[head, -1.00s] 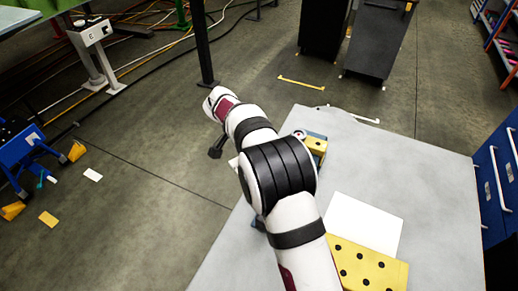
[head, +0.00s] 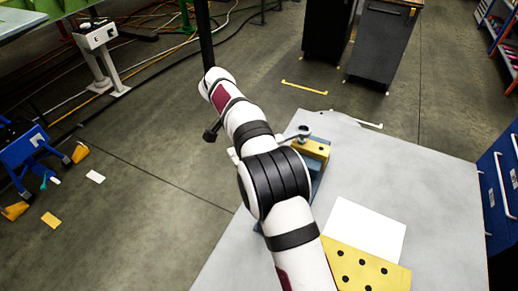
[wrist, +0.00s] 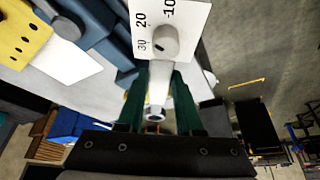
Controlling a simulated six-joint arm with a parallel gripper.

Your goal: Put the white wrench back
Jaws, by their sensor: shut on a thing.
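In the wrist view, my gripper (wrist: 162,70) has two green fingers shut on the white wrench (wrist: 158,88). The wrench's ring end (wrist: 155,115) points back toward the gripper's black body. Its far part runs up to a round grey piece (wrist: 165,42) in front of a white plate (wrist: 150,15) marked with numbers; I cannot tell whether they touch. In the head view, my arm hides the fingers. There, a grey lever-like piece (head: 293,136) shows by a yellow block (head: 312,148) on a blue fixture; I cannot tell whether it is the wrench.
A yellow plate with holes (head: 365,267) and a white sheet (head: 365,228) lie on the grey table (head: 435,190). The table's right part is clear. Blue drawers (head: 500,185) stand right of it. Dark cabinets (head: 382,42) stand beyond its far edge.

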